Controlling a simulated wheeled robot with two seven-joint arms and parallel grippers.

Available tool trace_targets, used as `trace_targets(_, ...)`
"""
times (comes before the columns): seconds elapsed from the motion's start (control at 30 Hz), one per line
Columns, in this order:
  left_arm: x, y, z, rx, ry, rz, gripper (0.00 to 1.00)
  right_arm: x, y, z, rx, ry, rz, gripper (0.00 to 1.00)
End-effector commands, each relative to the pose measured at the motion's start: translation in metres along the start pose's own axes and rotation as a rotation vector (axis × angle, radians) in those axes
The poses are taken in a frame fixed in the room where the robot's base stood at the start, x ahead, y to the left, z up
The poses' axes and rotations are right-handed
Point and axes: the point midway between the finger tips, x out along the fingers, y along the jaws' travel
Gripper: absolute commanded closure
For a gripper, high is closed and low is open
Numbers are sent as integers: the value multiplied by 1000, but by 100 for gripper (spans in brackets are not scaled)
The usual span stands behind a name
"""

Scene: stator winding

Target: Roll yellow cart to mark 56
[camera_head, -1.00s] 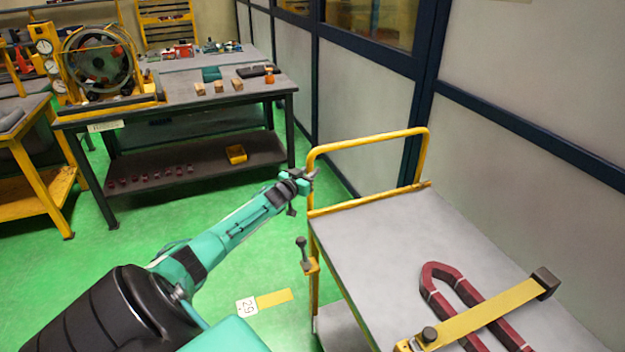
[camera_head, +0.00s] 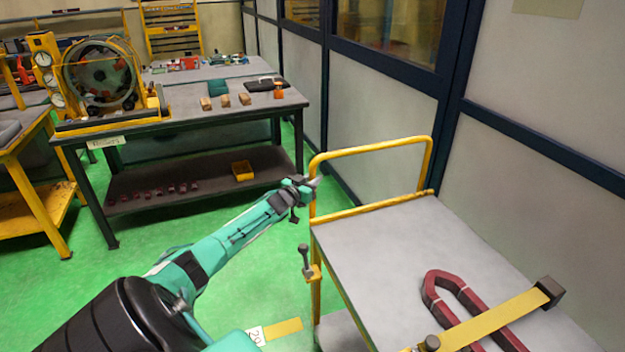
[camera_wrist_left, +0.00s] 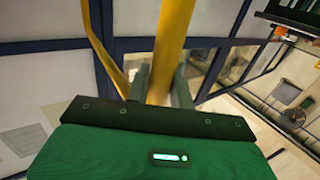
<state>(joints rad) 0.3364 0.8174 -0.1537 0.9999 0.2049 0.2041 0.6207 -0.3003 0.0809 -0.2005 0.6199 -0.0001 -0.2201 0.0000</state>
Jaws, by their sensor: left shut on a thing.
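The yellow cart (camera_head: 372,207) stands at the right, with a yellow tubular handle and a grey top. My left gripper (camera_head: 311,184) is shut on the left upright of the handle. In the left wrist view its fingers (camera_wrist_left: 161,85) lie on both sides of the yellow tube (camera_wrist_left: 172,40). A floor mark, a white number plate (camera_head: 257,335) with a yellow strip (camera_head: 283,327), lies left of the cart; the plate is partly hidden by my arm, and its number is hard to read. I see no mark reading 56. My right gripper is out of view.
A dark red coil (camera_head: 470,300) lies on the cart under a yellow bar (camera_head: 495,318). A workbench (camera_head: 180,122) with a lower shelf stands ahead to the left. A panelled wall (camera_head: 385,130) runs close along the right. Green floor (camera_head: 150,255) is clear between bench and cart.

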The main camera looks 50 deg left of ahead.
Motion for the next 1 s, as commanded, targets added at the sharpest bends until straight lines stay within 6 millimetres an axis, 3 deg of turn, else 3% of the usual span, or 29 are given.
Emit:
trace_targets(0.17,0,-1,1,2,-4,-2,100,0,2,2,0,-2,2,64)
trace_targets(0.2,0,-1,2,2,-4,-2,76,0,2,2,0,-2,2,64)
trace_targets(0.3,0,-1,1,2,-4,-2,58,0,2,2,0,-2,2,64)
trace_targets(0.67,-2,0,1,1,-3,-1,58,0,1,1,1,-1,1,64)
trace_targets(1.0,-33,0,3,2,-4,1,58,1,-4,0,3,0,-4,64)
